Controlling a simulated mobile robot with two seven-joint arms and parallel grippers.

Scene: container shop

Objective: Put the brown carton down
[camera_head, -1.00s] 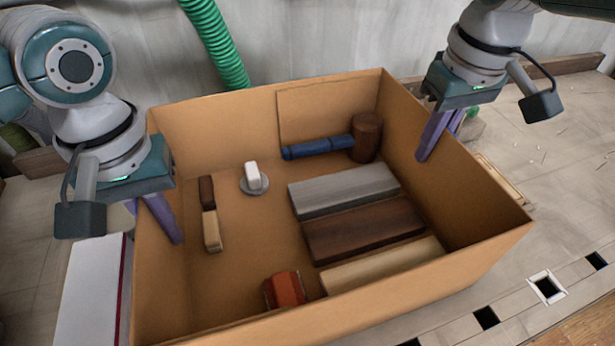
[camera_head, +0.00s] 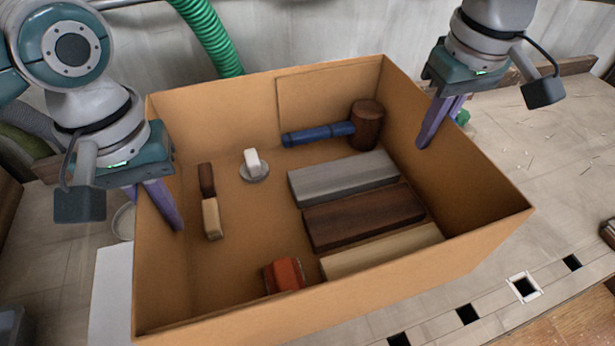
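The open brown carton (camera_head: 230,330) fills the middle of the head view. Inside lie a mallet (camera_head: 366,126) with a blue handle, a grey block (camera_head: 343,178), a dark brown block (camera_head: 362,217), a pale wood block (camera_head: 382,252), an orange-red item (camera_head: 287,275), a small white item on a grey disc (camera_head: 252,163) and a brown-and-tan piece (camera_head: 211,215). My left gripper (camera_head: 163,208) has purple fingers at the left wall, one inside. My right gripper (camera_head: 436,122) has its fingers at the right wall, one inside. Both appear closed on the walls; their outer fingers are partly hidden.
A pale workbench (camera_head: 545,170) with dark square holes along its front edge lies under and right of the carton. A white flat item (camera_head: 110,295) lies left of it. A green hose (camera_head: 212,38) hangs behind. The bench to the right is mostly clear.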

